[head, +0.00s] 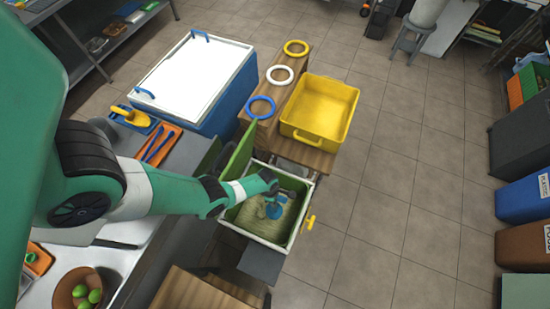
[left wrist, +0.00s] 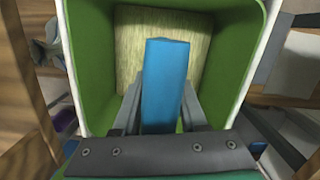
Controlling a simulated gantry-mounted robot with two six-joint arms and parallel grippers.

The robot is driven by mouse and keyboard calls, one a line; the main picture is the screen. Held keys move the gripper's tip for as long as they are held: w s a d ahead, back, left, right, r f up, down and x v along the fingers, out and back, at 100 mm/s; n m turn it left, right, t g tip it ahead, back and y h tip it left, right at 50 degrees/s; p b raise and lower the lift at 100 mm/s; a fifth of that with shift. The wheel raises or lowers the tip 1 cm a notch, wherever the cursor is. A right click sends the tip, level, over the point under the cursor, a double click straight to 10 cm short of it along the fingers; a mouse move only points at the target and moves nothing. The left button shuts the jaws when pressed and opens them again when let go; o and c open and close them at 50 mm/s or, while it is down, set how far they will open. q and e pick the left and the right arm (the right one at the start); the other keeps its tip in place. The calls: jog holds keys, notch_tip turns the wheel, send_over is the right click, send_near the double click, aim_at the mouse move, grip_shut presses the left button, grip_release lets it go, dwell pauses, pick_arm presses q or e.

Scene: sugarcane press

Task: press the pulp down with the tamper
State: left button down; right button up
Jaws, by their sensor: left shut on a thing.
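The press box (head: 247,237) has a pale rim and green inside walls; it also fills the left wrist view (left wrist: 90,70). Yellowish fibrous pulp (head: 255,218) lies in it and shows behind the tool in the left wrist view (left wrist: 135,40). The blue tamper (head: 275,211) is over the pulp inside the box. My left gripper (left wrist: 163,105) is shut on the tamper's blue handle (left wrist: 167,75), with a finger on each side. The tamper's lower end is hidden in the wrist view, so contact with the pulp cannot be told. My right gripper is not in view.
A green panel (head: 238,155) leans up at the box's back left. A yellow handle (head: 310,222) sticks out on its right. A yellow bin (head: 340,97) and colored rings (head: 280,74) stand behind, beside a blue chest (head: 235,95) with a white lid.

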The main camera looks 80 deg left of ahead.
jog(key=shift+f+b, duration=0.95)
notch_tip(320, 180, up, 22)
jog(key=p, duration=2.1)
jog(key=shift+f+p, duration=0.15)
jog(key=shift+p, duration=0.2)
